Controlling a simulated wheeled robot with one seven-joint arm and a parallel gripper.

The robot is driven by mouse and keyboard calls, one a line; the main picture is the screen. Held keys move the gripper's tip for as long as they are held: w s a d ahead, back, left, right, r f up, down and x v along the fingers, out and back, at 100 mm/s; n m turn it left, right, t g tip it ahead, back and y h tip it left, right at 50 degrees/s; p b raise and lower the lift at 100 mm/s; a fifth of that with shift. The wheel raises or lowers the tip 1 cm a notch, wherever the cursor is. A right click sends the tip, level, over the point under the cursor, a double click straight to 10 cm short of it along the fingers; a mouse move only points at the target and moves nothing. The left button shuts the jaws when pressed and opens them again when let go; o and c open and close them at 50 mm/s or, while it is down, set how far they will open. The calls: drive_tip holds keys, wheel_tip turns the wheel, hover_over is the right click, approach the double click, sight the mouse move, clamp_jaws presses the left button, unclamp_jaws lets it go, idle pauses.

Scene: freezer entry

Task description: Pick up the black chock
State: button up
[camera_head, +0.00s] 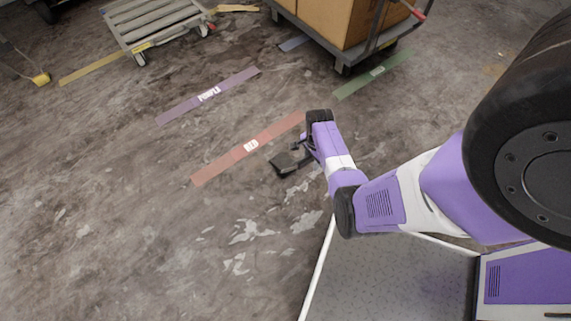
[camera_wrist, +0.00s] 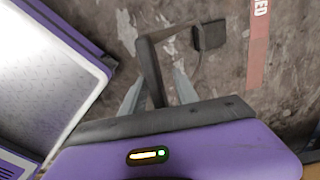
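The black chock (camera_head: 285,163) is a small dark shape just left of my gripper (camera_head: 303,153) in the head view, near the red floor strip. In the wrist view a dark square block (camera_wrist: 209,36) joins a dark bent bar, which I take to be part of the chock. The bar runs down between the two grey fingers of my gripper (camera_wrist: 160,72). The fingers are spread, with gaps beside the bar, so the gripper looks open around it. The bar's lower end is hidden by the gripper body. Whether the chock touches the floor I cannot tell.
Red (camera_head: 246,149), purple (camera_head: 208,95) and green (camera_head: 373,75) strips mark the concrete floor. A grey cart (camera_head: 375,42) with cardboard boxes (camera_head: 337,18) stands at the back. A slatted platform cart (camera_head: 155,22) stands back left.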

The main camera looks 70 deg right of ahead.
clamp_jaws()
idle(1.3)
